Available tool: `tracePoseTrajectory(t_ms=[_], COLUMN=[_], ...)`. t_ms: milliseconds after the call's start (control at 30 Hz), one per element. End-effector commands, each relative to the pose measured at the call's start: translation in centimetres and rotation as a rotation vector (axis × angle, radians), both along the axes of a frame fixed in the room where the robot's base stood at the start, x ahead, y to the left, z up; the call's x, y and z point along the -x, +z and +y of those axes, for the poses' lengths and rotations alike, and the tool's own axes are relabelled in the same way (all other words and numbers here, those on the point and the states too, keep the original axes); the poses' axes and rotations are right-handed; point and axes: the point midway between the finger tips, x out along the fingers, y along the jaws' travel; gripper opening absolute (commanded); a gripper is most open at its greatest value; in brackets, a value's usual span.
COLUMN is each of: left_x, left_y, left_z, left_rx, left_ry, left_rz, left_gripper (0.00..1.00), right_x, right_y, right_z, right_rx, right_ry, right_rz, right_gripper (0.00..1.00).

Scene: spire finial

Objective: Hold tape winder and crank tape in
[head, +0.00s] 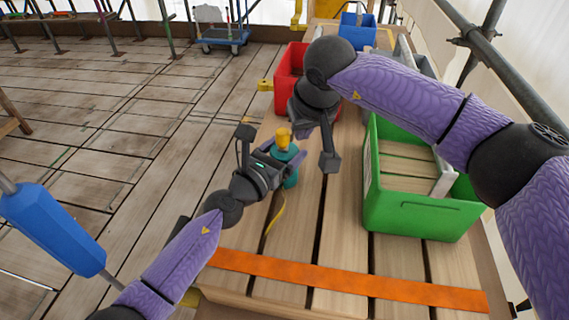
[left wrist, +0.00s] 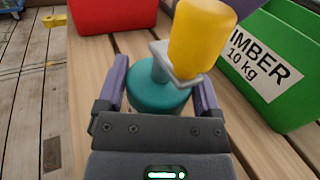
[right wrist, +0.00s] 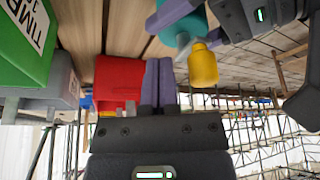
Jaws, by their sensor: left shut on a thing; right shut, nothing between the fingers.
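The tape winder (head: 291,168) has a teal round body and a yellow crank knob (head: 283,138) on a grey crank arm. It stands on the slatted wooden bench. My left gripper (head: 285,160) is shut on the teal body, which also shows between its fingers in the left wrist view (left wrist: 158,92). My right gripper (head: 328,150) is shut and empty, to the right of the winder and apart from it. In the right wrist view its closed fingers (right wrist: 158,85) are beside the yellow knob (right wrist: 202,66). A thin yellow tape (head: 275,217) lies on the bench in front of the winder.
A green crate (head: 415,218) stands right on the bench. A red crate (head: 285,82) stands behind the winder, and a blue crate (head: 357,32) farther back. An orange strap (head: 345,281) crosses the bench's near end. Bench slats between winder and green crate are clear.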

Motion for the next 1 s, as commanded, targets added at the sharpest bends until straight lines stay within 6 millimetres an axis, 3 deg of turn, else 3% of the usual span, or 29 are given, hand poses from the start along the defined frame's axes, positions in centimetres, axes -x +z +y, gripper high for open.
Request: tracePoseTrajectory(t_ms=[1000], left_x=[0.0], left_y=[0.0], left_z=[0.0], left_rx=[-0.001], left_ry=[0.0], left_rz=[0.001], left_gripper=[0.16], right_x=[0.5], right_y=[0.0], right_z=[1.6], right_rx=[-0.001], right_ry=[0.0], right_rz=[0.0], right_gripper=[0.0])
